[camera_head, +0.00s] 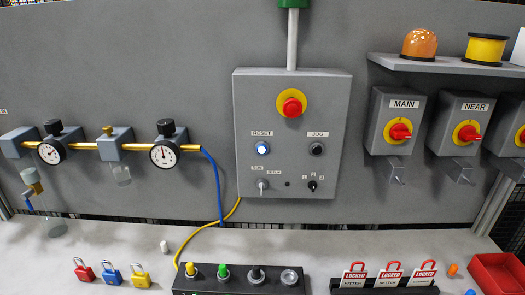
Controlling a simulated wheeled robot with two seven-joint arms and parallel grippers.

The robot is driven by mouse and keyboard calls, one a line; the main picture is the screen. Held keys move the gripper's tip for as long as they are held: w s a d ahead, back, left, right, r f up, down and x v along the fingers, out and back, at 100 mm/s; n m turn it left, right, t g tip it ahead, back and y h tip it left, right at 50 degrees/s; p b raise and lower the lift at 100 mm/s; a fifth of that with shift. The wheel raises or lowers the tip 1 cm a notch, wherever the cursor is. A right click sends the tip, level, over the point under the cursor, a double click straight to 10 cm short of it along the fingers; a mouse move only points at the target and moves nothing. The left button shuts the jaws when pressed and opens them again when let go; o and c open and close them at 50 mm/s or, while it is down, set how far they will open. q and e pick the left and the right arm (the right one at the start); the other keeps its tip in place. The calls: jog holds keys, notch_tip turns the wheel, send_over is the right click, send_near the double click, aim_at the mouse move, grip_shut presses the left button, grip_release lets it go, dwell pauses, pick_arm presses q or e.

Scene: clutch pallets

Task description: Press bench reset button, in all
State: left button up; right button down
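A grey control panel box (247,103) is fixed to the wall at the middle. Its round reset button (262,148), under a RESET label, glows white-blue. A red emergency-stop knob (291,105) on a yellow disc sits above it. A black jog button (316,149) is to the right. Two selector switches sit below, one under the reset button (262,185) and one under the jog button (312,186). Nothing covers the panel front. Neither of my grippers is in view.
On the bench (130,240) stand a dark box (238,286) with several knobs, coloured padlocks (111,272), a rack of red LOCKED tags (388,275) and a red bin (495,274). Gauges (165,153) hang left. Isolator boxes (397,120) hang right under a shelf (445,66).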

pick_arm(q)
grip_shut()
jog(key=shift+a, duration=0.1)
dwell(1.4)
